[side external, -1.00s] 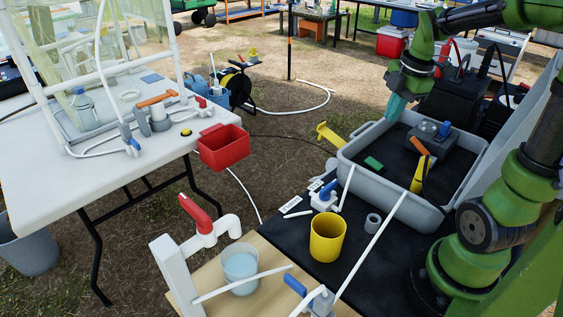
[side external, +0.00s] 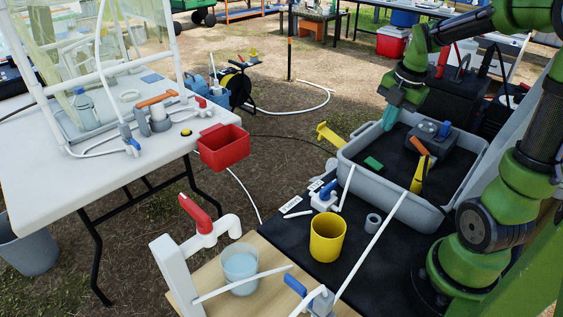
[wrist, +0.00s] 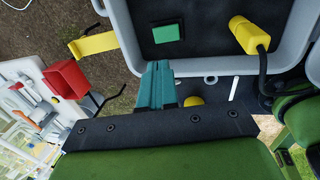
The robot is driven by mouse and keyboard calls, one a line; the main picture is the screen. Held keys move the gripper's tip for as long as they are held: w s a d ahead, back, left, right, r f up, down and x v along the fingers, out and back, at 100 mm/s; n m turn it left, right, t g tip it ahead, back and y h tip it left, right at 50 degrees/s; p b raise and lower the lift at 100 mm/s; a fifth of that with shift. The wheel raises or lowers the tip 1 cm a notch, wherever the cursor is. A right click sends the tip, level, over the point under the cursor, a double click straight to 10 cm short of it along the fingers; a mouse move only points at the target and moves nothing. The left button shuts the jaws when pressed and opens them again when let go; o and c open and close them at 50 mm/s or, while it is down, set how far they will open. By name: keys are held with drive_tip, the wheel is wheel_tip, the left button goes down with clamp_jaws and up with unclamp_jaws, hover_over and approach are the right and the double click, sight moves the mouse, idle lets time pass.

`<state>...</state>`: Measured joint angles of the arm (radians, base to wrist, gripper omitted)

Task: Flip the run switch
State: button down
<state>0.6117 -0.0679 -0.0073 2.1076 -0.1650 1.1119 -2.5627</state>
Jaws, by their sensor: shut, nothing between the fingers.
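My gripper (side external: 391,117) has teal fingers pressed together with nothing between them. In the side view it hangs above the far left part of the grey tray. A grey box (side external: 436,153) with a clear dome, a blue part (side external: 444,129) and an orange part (side external: 420,146) sits in the tray. I cannot tell which part is the run switch. In the wrist view my fingertips (wrist: 158,68) point toward the tray's near wall, below a flat green block (wrist: 167,34). A yellow part with a black cable (wrist: 248,34) lies to their right.
The grey tray (side external: 370,179) has high walls, with a yellow bracket (side external: 328,135) outside its left end. A yellow cup (side external: 327,237), a blue-handled valve (side external: 326,195) and white tubes stand on the black mat in front. A red bin (side external: 223,147) hangs on the white table at left.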

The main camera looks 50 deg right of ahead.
sight(369, 161)
drive_tip(key=f, duration=0.3)
drive_tip(key=w+f, duration=0.1)
drive_tip(key=f, duration=0.3)
drive_tip(key=w+f, duration=0.1)
drive_tip(key=f, duration=0.2)
drive_tip(key=shift+f, duration=0.4)
drive_tip(key=shift+w, duration=0.1)
